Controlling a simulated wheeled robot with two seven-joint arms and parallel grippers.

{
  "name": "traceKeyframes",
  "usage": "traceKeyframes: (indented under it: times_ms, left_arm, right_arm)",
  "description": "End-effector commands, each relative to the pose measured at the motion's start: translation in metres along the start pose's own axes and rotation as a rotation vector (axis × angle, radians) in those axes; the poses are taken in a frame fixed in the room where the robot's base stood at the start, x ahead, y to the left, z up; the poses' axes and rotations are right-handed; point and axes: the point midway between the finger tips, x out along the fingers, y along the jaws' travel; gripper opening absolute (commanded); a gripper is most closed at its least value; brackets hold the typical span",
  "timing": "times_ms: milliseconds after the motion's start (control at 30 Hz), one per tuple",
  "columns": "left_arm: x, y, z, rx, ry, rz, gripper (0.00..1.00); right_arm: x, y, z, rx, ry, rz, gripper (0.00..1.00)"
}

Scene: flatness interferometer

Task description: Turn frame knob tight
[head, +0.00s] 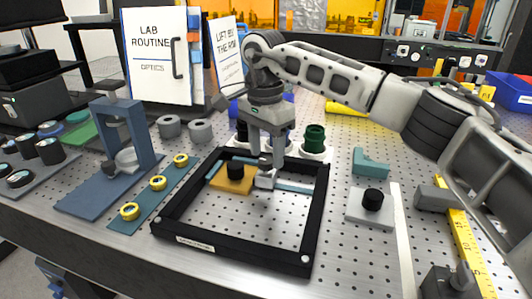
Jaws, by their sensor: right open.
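A black square frame (318,215) lies on the perforated metal table. Inside it, a black knob (235,170) stands on an orange-yellow plate (232,186) near the back left. A blue-grey bar (295,187) runs across the frame's back part. My right gripper (266,168) points down inside the frame, to the right of the black knob and apart from it. Its jaws are open, over a small light grey piece by the bar; I cannot tell whether they touch it. Another black knob (373,199) sits on a pale block right of the frame. My left gripper is out of view.
A blue stand (110,160) and a teal strip with yellow rings (158,183) stand left of the frame. White binders (158,58) and a green cylinder (315,138) are behind. A yellow ruler (462,240) lies at right. Bare table shows inside the frame.

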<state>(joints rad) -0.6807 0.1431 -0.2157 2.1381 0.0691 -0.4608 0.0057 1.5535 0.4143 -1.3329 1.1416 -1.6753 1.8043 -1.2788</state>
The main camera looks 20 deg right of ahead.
Motion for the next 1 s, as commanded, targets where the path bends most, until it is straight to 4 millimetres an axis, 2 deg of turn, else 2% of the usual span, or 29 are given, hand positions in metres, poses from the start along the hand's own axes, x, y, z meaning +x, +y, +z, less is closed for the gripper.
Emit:
traceKeyframes:
  times_ms: [167, 433, 467, 600, 1000]
  left_arm:
    - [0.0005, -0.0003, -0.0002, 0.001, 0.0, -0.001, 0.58]
    - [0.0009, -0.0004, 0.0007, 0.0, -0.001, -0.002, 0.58]
    - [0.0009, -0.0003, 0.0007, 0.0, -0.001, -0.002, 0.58]
    - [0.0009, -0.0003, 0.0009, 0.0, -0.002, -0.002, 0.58]
    - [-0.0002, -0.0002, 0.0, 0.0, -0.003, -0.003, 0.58]
  right_arm:
    - [0.0113, 0.0001, 0.0004, -0.001, 0.0, -0.001, 0.52]
    - [0.0124, 0.0001, 0.0002, -0.001, 0.001, -0.001, 0.52]
    - [0.0123, 0.0, 0.0002, -0.001, 0.001, -0.001, 0.47]
    - [0.0121, 0.0, 0.0001, -0.001, 0.001, -0.001, 0.08]
    - [0.011, 0.0, 0.0003, 0.048, -0.003, 0.0, 0.08]
